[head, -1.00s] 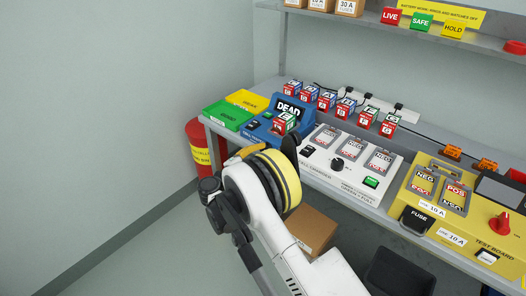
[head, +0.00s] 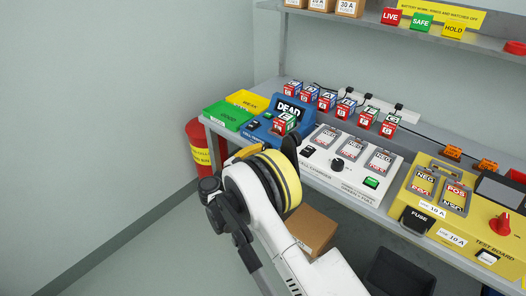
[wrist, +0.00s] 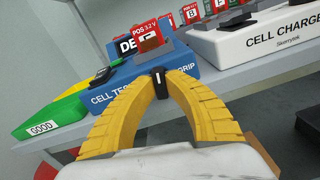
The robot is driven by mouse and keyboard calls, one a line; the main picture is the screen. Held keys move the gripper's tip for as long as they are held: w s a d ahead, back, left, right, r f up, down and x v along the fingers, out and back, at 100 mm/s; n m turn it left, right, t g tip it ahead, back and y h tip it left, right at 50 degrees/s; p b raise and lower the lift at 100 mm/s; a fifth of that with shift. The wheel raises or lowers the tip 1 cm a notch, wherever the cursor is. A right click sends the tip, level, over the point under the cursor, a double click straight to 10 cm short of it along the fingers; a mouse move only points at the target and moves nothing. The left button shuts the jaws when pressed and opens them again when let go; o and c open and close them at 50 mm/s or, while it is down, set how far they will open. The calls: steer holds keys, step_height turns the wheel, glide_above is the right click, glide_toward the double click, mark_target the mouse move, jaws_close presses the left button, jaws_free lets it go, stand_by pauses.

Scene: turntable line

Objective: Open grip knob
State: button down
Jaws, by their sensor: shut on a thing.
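The small black grip knob (wrist: 158,82), with a white line on it, sits on the front of the blue cell tester (wrist: 112,88) by the word GRIP. My gripper (wrist: 159,84) has its yellow fingers closed around the knob from both sides. The cell tester also shows in the head view (head: 258,133), with its display reading DEAD. A red, white and green cell (head: 285,124) stands in the tester, just behind the knob in the wrist view (wrist: 149,40). In the head view my wrist hides the knob and fingertips.
A green GOOD tray (head: 226,115) and a yellow WEAK tray (head: 252,101) lie left of the tester. The white cell charger (head: 322,160) stands close on its right, then the yellow test board (head: 470,215). Several cells stand in a row behind. Below is a cardboard box (head: 312,228).

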steer(key=shift+n, duration=1.1)
steer(key=c, duration=1.4)
jaws_free()
steer(key=v, duration=1.2)
